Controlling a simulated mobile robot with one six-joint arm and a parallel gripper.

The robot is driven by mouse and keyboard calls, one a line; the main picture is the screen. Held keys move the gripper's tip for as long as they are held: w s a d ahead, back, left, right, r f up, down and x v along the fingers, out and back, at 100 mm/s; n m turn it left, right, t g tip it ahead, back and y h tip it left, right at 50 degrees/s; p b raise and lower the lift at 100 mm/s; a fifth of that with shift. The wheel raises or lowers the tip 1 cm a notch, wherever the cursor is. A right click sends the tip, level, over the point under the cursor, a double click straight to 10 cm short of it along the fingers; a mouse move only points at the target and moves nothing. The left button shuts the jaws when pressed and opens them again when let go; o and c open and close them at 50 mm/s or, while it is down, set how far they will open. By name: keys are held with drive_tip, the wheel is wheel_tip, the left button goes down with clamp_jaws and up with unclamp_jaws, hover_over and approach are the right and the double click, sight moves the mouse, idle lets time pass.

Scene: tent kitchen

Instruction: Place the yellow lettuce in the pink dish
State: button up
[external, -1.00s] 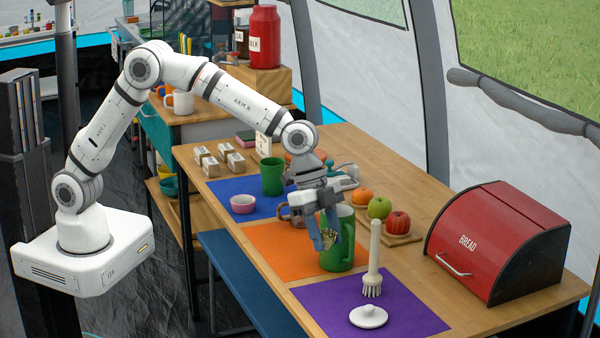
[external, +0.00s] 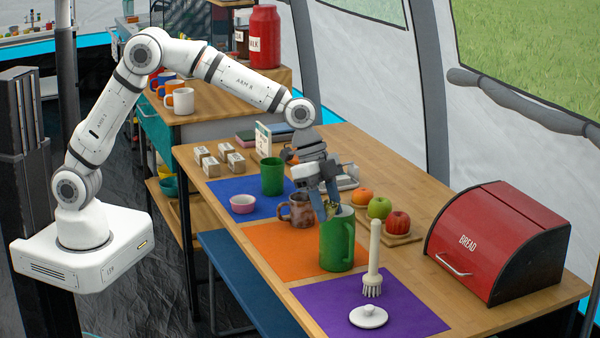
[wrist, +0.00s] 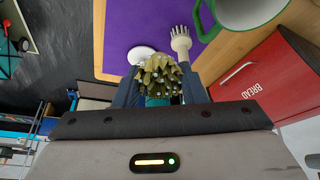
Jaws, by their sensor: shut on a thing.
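My gripper (external: 326,200) is shut on the yellow lettuce (wrist: 160,76), a leafy yellow-green clump between the fingers in the wrist view. In the external view only a small bit of the lettuce (external: 331,209) shows, by the rim of the big green pitcher. The gripper points down, above the table. The pink dish (external: 243,205) is a small round bowl on the blue mat, left of the gripper, with a pale inside. It is not in the wrist view.
The green pitcher (external: 336,246) and a brown mug (external: 298,210) stand close to the gripper. A green cup (external: 272,176) stands behind the dish. Fruit (external: 379,208) lies on a board at right. A brush (external: 373,262) stands upright on the purple mat. The orange mat's left part is clear.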

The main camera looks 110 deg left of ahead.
drive_tip(key=s+a+f+n+y+p, duration=0.1)
drive_tip(key=s+a+f+n+p, duration=0.15)
drive_tip(key=s+a, duration=1)
drive_tip(key=s+a+f+n+y+p, duration=0.15)
drive_tip(key=s+a+n, duration=0.25)
drive_tip(key=s+a, duration=0.9)
drive_tip(key=s+a+f+n+y, duration=0.15)
drive_tip(key=s+a, duration=0.35)
drive_tip(key=s, duration=0.5)
drive_tip(key=shift+n, duration=0.3)
drive_tip(key=shift+d+f+b, duration=0.2)
drive_tip(key=shift+f+b, duration=2.1)
drive_tip(key=shift+f, duration=1.6)
drive_tip(key=o, duration=1.1)
drive_tip(key=shift+s, duration=0.1)
drive_tip(key=shift+c, duration=0.2)
